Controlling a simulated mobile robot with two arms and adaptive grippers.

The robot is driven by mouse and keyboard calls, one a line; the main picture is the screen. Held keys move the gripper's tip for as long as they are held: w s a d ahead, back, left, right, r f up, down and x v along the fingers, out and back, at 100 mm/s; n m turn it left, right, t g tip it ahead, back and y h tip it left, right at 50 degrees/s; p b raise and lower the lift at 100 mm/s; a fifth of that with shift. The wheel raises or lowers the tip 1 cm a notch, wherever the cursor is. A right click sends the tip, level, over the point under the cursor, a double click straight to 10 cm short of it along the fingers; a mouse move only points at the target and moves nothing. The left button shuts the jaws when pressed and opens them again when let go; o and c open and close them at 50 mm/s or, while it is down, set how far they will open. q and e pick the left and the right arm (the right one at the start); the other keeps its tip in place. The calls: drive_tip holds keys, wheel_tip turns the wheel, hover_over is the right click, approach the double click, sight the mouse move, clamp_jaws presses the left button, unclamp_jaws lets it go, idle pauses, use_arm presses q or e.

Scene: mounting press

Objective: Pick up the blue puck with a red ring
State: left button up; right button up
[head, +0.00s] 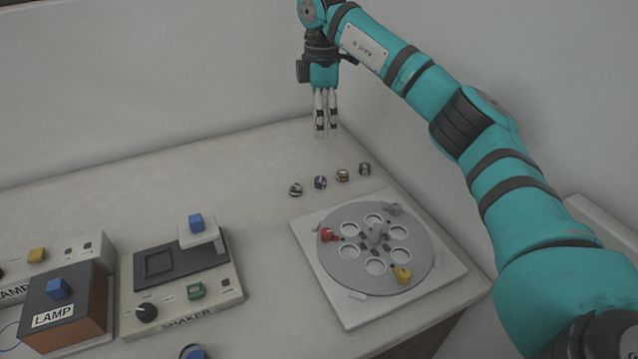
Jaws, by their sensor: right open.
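Several small pucks stand in a slanting row on the table behind the round plate. The second from the left (320,182) looks blue to purple with a lighter and reddish band, and seems to be the blue puck with a red ring, though it is too small to be sure. My right gripper (326,134) hangs fingers down above and behind the row, near the table's back corner. It is open and empty, apart from the pucks. My left gripper is not in view.
The other pucks are a dark and white one (296,189), a brown one (342,175) and a dark greenish one (365,168). A round plate with holes (340,262) on a white base stands in front. A shaker unit (222,292) and a lamp box (92,312) stand left. The back-left table is clear.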

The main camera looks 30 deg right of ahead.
hover_over(320, 179)
drive_tip(key=f, duration=1)
drive_tip(key=shift+w+d+p, duration=0.1)
drive_tip(key=shift+d+p, duration=0.1)
drive_tip(key=shift+p, duration=0.1)
drive_tip(key=shift+a+f+p, duration=0.2)
drive_tip(key=shift+f+p, duration=0.15)
drive_tip(key=shift+f, duration=2.3)
drive_tip(key=c, duration=1)
wheel_tip(320, 179, up, 10)
drive_tip(key=shift+r+b, duration=0.1)
drive_tip(key=shift+b, duration=0.3)
